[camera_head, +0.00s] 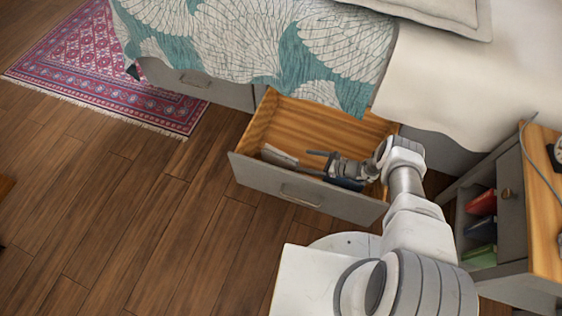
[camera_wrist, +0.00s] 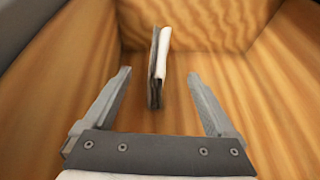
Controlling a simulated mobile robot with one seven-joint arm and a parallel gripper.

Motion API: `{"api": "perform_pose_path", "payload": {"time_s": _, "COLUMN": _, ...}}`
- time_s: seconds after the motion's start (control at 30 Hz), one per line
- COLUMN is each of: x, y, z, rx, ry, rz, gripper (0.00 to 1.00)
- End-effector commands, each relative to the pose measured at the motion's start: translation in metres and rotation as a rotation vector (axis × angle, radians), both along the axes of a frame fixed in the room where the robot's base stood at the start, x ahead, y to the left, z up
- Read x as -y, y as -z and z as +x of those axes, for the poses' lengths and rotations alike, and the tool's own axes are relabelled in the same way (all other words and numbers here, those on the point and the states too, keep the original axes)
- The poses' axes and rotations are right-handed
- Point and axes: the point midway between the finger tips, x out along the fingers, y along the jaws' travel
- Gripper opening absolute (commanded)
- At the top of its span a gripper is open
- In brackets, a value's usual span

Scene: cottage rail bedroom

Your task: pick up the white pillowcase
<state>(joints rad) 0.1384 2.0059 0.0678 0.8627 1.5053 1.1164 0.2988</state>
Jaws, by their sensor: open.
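The white pillowcase (camera_wrist: 163,52) appears to be the small folded white and grey item in the open drawer. In the wrist view it stands narrow and upright, ahead of my gripper and between the lines of its two fingers. In the head view it (camera_head: 279,156) lies near the left end of the drawer (camera_head: 300,112). My gripper (camera_head: 313,162) is inside the drawer, to the right of the item and pointing left. In the wrist view my gripper (camera_wrist: 160,84) is open, with nothing between its fingers. A small gap to the item seems to remain.
The drawer's front panel (camera_head: 318,196) and wooden walls surround my gripper. The bed with a patterned cover (camera_head: 260,40) overhangs behind. A nightstand (camera_head: 541,200) with several books stands at the right. A red rug (camera_head: 95,65) lies at the upper left.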

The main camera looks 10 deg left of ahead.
Motion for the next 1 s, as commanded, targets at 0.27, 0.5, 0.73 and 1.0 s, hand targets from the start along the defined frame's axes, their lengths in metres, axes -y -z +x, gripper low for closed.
{"api": "perform_pose_path", "payload": {"time_s": 0.27, "x": -0.017, "y": 0.013, "z": 0.005, "rx": 0.001, "ry": -0.001, "rz": 0.0, "gripper": 0.91}}
{"api": "perform_pose_path", "payload": {"time_s": 0.5, "x": -0.043, "y": 0.034, "z": 0.014, "rx": 0.002, "ry": -0.003, "rz": 0.0, "gripper": 0.91}}
{"api": "perform_pose_path", "payload": {"time_s": 0.73, "x": -0.054, "y": 0.035, "z": 0.017, "rx": 0.001, "ry": 0.001, "rz": -0.001, "gripper": 0.91}}
{"api": "perform_pose_path", "payload": {"time_s": 1.0, "x": -0.054, "y": 0.035, "z": 0.017, "rx": 0.0, "ry": 0.001, "rz": -0.001, "gripper": 0.7}}
